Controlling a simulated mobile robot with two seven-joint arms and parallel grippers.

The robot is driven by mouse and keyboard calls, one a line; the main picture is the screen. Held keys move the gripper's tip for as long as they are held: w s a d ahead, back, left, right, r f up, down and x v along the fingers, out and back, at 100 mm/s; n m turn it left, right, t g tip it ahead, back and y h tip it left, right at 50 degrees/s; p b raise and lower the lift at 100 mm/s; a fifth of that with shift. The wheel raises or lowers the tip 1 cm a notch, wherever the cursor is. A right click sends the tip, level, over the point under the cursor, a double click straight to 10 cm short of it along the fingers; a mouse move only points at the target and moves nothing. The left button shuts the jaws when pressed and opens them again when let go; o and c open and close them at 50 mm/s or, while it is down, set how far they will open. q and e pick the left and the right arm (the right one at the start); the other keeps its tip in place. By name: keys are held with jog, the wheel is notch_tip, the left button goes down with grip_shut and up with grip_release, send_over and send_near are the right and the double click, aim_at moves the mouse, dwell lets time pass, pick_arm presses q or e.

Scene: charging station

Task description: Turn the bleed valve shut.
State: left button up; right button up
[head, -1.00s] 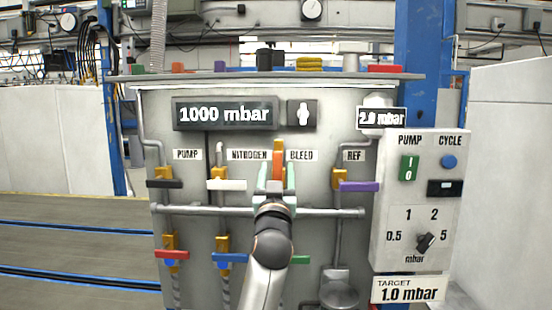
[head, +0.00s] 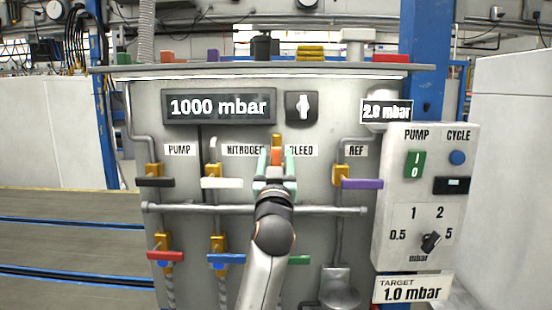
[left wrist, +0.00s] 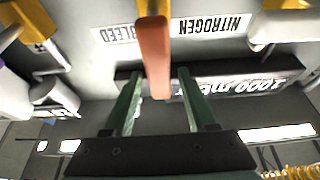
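The bleed valve's orange handle (head: 277,157) is on the grey panel beside the BLEED label (head: 303,150). It runs up and down in the head view, while the neighbouring upper handles lie crosswise. My left gripper (head: 276,165) is at this handle, with one green finger on each side. In the left wrist view the handle (left wrist: 154,55) reaches between the two open fingers (left wrist: 160,100), with a gap visible on both sides. The gripper covers the lower part of the valve in the head view. My right gripper is not in view.
A white handle (head: 222,183) is left of the gripper and a purple handle (head: 361,183) right of it. A horizontal pipe (head: 190,209) crosses below. The pressure display (head: 219,107) reads 1000 mbar. A control box (head: 400,200) stands at right.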

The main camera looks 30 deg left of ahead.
pick_arm(q)
grip_shut()
dwell(1.2)
